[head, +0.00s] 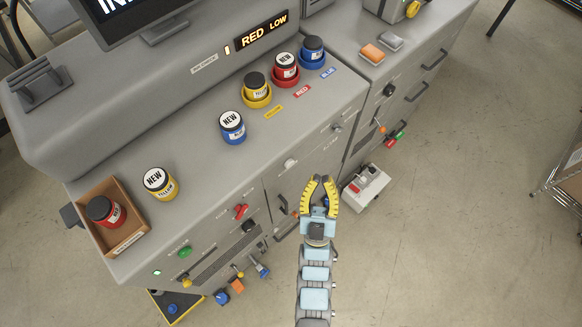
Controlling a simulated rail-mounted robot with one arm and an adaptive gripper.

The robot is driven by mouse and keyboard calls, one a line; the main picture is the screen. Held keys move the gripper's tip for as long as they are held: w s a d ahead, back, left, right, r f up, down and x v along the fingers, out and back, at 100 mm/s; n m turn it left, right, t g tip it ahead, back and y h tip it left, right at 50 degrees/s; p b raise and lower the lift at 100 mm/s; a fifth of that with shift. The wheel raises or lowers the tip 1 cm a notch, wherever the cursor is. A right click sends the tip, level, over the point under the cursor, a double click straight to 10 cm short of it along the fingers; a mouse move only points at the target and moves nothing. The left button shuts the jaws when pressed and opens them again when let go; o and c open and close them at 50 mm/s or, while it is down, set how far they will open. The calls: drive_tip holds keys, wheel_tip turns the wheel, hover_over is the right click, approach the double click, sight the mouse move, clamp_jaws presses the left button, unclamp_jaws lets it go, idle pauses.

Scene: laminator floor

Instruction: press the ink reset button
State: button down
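The ink reset button cannot be told for sure, because the small labels on the front of the grey machine (205,171) are too small to read. That front carries a pale round control (290,163), a red control (241,211), a dark control (248,227) and a lit green button (184,251). The display (262,35) on top reads RED LOW. My gripper (322,179) is in front of the machine, to the right of and below the pale control in the picture. Its yellow fingers curve inward with tips close together; whether they touch is unclear. Nothing shows between them.
Yellow (255,84), red (286,67) and blue (313,47) jars stand in matching coloured holders. Spare blue (232,128) and yellow (160,184) jars stand on top. A cardboard box (127,240) holds a red jar (105,211). Open floor lies right.

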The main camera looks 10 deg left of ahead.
sight(290, 164)
drive_tip(key=w+d+f+n+g+b, duration=0.1)
drive_tip(key=w+f+g, duration=0.4)
drive_tip(key=f, duration=0.9)
drive_tip(key=w+f+n+g+y+b, duration=0.1)
drive_tip(key=w+f+n+g+b, duration=0.3)
drive_tip(key=f+g, duration=0.4)
wheel_tip(290, 164, down, 6)
drive_tip(key=shift+w+d+f+b, duration=0.2)
drive_tip(key=shift+w+d+b, duration=0.3)
drive_tip(key=shift+b, duration=0.7)
drive_tip(key=shift+a, duration=0.1)
drive_tip(key=w+a, duration=0.6)
drive_tip(key=shift+a+b, duration=0.3)
drive_tip(key=shift+b, duration=0.05)
drive_tip(key=shift+w+a, duration=0.1)
drive_tip(key=shift+w+a, duration=0.15)
drive_tip(key=shift+a, duration=0.05)
